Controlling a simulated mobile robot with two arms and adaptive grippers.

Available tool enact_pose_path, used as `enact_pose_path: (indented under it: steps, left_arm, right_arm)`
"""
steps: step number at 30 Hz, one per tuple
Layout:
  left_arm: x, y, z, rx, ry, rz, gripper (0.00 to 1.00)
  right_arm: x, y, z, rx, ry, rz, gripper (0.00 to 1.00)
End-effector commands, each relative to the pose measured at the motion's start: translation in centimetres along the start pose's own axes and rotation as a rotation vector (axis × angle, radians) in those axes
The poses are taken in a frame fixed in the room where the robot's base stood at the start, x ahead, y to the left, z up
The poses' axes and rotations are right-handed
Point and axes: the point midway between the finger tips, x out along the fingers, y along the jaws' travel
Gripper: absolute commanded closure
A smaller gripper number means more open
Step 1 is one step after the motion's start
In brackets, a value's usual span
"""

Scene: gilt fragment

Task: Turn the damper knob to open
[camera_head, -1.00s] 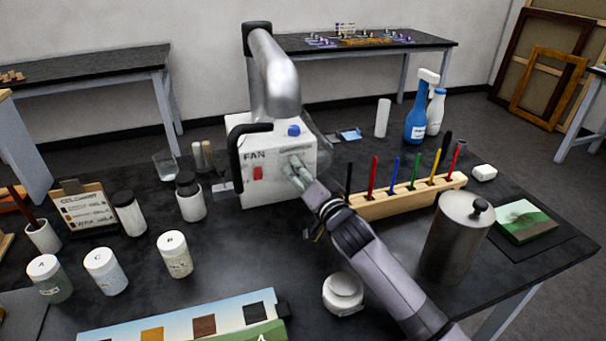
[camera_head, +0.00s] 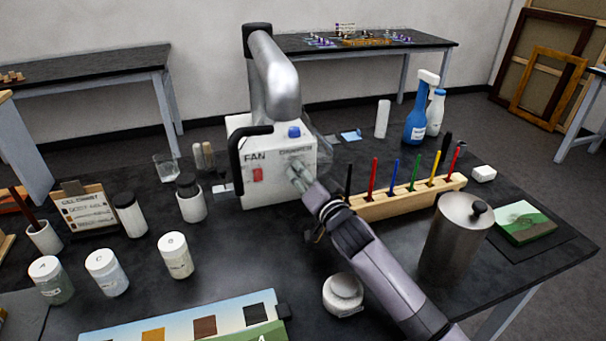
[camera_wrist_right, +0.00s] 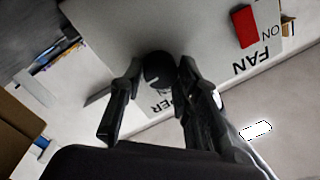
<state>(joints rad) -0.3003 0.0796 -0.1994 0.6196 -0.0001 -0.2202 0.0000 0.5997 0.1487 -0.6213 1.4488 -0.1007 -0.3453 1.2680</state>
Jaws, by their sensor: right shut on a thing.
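The white fan box (camera_head: 260,190) stands on the dark table with a fume arm rising behind it. It has a red switch (camera_head: 258,174) and a "DAMPER" label above my right gripper (camera_head: 298,174). In the right wrist view, the round black damper knob (camera_wrist_right: 158,70) sits on the box face between the fingers of my right gripper (camera_wrist_right: 159,78). The fingers are shut on the knob, one on each side. In the head view the fingers hide the knob. My left gripper is not in view.
A wooden rack (camera_head: 400,202) of coloured tools stands right of the box, close to my right arm. A metal canister (camera_head: 454,240) and a white jar (camera_head: 343,295) stand near the forearm. Several labelled jars stand left. The table's middle, in front of the box, is clear.

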Motion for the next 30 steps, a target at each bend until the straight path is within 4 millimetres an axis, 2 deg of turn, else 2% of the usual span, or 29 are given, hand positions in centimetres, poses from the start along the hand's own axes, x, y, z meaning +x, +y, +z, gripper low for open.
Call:
enact_pose_path:
  steps: [8,15,30]
  left_arm:
    - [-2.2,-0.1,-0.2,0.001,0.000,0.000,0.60]
    - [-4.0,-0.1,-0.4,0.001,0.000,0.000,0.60]
    - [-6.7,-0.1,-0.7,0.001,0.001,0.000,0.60]
  right_arm:
    - [0.0,-0.3,-0.3,-0.181,-0.018,0.017,0.98]
    - [0.0,-0.3,-0.3,-0.406,-0.036,0.036,0.98]
    - [0.0,-0.4,-0.2,-0.879,-0.078,0.076,0.98]
